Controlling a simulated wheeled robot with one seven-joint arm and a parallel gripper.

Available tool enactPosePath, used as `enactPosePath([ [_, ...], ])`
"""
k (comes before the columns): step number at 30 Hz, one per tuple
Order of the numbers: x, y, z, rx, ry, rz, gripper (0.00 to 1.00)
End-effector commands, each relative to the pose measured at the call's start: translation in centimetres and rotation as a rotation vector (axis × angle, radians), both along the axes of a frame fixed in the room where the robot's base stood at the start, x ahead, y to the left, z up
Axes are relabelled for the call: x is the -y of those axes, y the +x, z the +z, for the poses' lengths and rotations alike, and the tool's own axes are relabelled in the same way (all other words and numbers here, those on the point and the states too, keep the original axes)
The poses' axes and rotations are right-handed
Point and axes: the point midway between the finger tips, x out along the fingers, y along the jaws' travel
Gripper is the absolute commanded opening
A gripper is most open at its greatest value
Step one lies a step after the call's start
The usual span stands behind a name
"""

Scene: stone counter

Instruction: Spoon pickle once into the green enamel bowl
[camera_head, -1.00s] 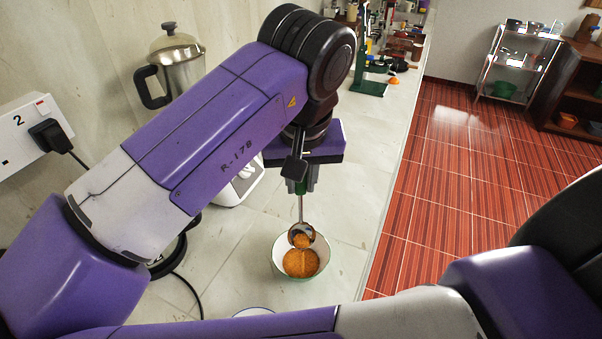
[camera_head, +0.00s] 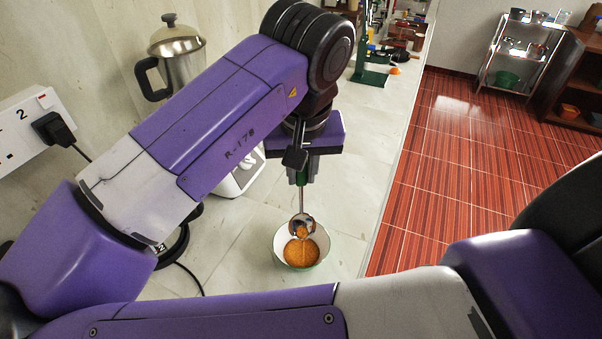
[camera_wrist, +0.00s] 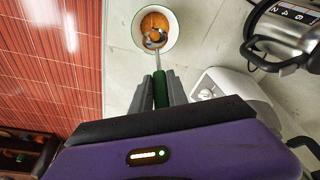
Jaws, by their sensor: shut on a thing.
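My gripper (camera_head: 301,179) points down and is shut on the green handle of a metal spoon (camera_head: 303,217). In the wrist view my gripper (camera_wrist: 161,88) holds the spoon (camera_wrist: 154,37) with its head over a white bowl with a green rim (camera_head: 279,243). The bowl (camera_wrist: 170,25) stands on the counter and holds orange-brown pickle (camera_head: 301,254). The spoon's head is at the pickle's far edge in the head view, with some orange on it. I cannot tell whether it touches the pickle. No second bowl is visible now; my arm hides the near counter.
A steel pot with a black handle (camera_head: 176,57) stands by the wall at left. A white appliance (camera_head: 238,177) is behind my arm. A green stand (camera_head: 370,77) is farther along the counter. The counter's right edge drops to a red tiled floor (camera_head: 450,160).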

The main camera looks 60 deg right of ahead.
Motion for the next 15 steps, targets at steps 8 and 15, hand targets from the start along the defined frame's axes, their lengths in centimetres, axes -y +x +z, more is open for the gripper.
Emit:
enactPosePath([
  [8, -0.66, -0.37, -1.01, 0.026, -0.037, 0.0, 0.0],
  [15, -0.41, -0.34, -0.5, 0.014, -0.021, -0.003, 0.0],
])
